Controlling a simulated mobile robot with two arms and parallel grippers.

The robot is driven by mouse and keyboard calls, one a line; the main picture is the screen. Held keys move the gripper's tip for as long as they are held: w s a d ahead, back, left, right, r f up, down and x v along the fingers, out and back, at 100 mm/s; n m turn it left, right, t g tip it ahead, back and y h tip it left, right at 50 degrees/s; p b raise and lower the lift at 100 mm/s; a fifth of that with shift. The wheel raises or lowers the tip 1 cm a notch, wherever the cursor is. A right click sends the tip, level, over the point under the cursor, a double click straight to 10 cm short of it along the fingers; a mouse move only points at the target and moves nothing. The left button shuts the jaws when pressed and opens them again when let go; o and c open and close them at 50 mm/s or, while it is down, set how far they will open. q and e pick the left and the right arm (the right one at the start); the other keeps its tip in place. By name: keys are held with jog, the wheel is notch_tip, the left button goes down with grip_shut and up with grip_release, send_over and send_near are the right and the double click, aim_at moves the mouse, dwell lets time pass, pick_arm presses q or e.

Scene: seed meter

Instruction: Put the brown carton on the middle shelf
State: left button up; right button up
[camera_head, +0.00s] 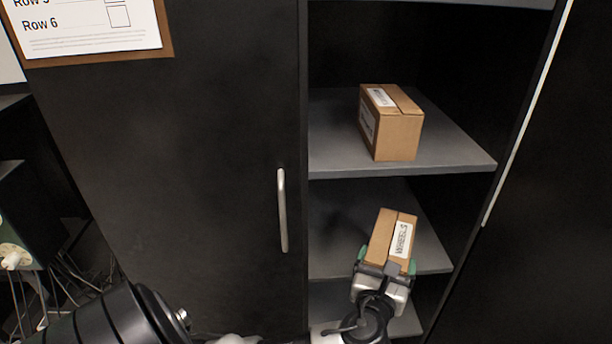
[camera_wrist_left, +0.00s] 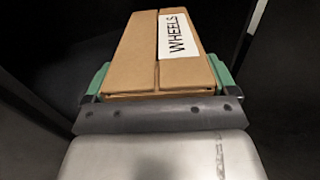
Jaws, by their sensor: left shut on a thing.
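A brown carton (camera_head: 381,236) with a white label is held by my left gripper (camera_head: 387,262) in front of, or at, the shelf below the upper carton. In the left wrist view the same carton (camera_wrist_left: 135,55) fills the space between the green fingertips, and its label reads WHEELS. My left gripper (camera_wrist_left: 158,85) is shut on its sides. The middle shelf (camera_head: 335,240) is a grey board behind and around the carton. I cannot tell whether the carton touches the shelf. My right gripper is not in view.
Another brown carton (camera_head: 397,135) stands on the grey shelf above (camera_head: 450,150). A closed dark cabinet door with a metal handle (camera_head: 282,210) is to the left. A lower shelf (camera_head: 405,322) shows beneath my gripper. The cabinet's right side edge (camera_head: 527,110) bounds the opening.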

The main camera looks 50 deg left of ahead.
aim_at(405, 241)
pick_arm(q)
jog(key=w+n+y, duration=0.1)
jog(key=w, duration=0.1)
jog(key=w+n+g+y+b, duration=0.1)
jog(key=w, duration=0.2)
jog(key=w+g+y+b, duration=0.1)
jog(key=w, duration=0.1)
jog(key=shift+w+a+r+n+y, duration=0.1)
jog(key=shift+w+a+n+y, duration=0.2)
jog(key=shift+n+y, duration=0.1)
jog(key=w+r+n+g+y+b, duration=0.2)
jog(key=w+r+g+y, duration=0.1)
jog(key=a+f, duration=0.3)
jog(key=w+a+f, duration=0.1)
jog(key=a+f, duration=0.3)
jog(key=w+a+f, duration=0.1)
jog(key=a+f, duration=0.2)
jog(key=f, duration=0.1)
jog(key=shift+a, duration=0.4)
jog(key=shift+n, duration=0.3)
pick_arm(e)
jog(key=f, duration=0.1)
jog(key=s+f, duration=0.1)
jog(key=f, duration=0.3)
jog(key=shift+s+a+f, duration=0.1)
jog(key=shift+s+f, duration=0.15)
pick_arm(q)
jog(key=o, duration=1)
jog(key=shift+f, duration=0.15)
